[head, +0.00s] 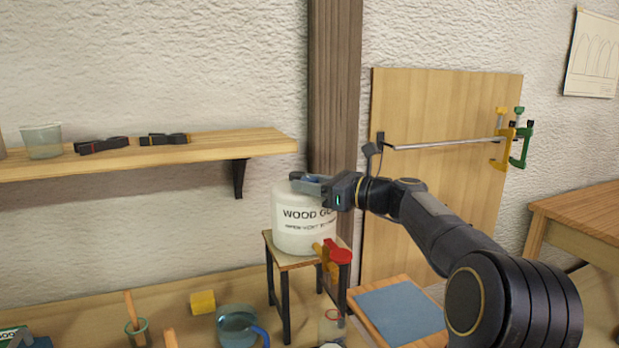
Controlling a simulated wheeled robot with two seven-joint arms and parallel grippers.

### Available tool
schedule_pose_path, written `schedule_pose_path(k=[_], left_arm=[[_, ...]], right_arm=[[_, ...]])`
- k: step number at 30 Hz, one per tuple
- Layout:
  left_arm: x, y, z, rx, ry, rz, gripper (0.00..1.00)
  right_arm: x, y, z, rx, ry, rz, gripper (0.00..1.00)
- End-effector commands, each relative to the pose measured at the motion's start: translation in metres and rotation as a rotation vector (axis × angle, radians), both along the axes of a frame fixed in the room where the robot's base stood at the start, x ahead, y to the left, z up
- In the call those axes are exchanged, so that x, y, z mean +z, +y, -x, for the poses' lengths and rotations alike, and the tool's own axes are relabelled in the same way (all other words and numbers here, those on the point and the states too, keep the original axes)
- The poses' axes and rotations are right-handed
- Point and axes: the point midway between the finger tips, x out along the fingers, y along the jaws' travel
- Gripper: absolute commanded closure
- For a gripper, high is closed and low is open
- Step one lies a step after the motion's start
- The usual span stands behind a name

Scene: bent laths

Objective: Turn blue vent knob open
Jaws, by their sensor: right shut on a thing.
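A white container (296,229) lettered WOOD GLUE stands upright on a small stand (284,258). My right gripper (306,182) reaches in from the right and is at the top of the container. It is shut on the blue vent knob (308,188), which is mostly hidden between the fingers; I cannot tell how far it is turned. A yellow tap with a red handle (338,256) sticks out low on the container's right front. My left gripper is not in view.
A blue-handled jug (236,328), a yellow block (203,302) and a cup with a brush (137,330) are on the bench. A blue pad (402,310) lies at right. A shelf (225,146) juts out at left; a board with clamps (440,110) is behind my arm.

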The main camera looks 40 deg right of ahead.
Motion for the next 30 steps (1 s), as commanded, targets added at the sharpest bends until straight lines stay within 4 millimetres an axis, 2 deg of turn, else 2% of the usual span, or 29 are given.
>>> schedule_pose_path(k=[6,21,22,26,30], left_arm=[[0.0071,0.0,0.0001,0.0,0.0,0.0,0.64],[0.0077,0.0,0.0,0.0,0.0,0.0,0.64],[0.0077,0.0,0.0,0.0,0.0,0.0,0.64],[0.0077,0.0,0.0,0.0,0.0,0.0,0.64],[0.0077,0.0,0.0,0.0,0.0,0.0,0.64]], right_arm=[[0.0002,-0.001,-0.0004,0.058,0.001,-0.001,0.89],[-0.0003,0.0001,-0.0002,0.079,0.0,0.0,0.89],[-0.0003,0.0001,-0.0002,0.079,0.0,0.0,0.65],[-0.0002,0.0002,-0.0002,0.079,0.0,0.0,0.48],[-0.0001,0.0002,-0.0001,0.079,0.0,0.0,0.46]])
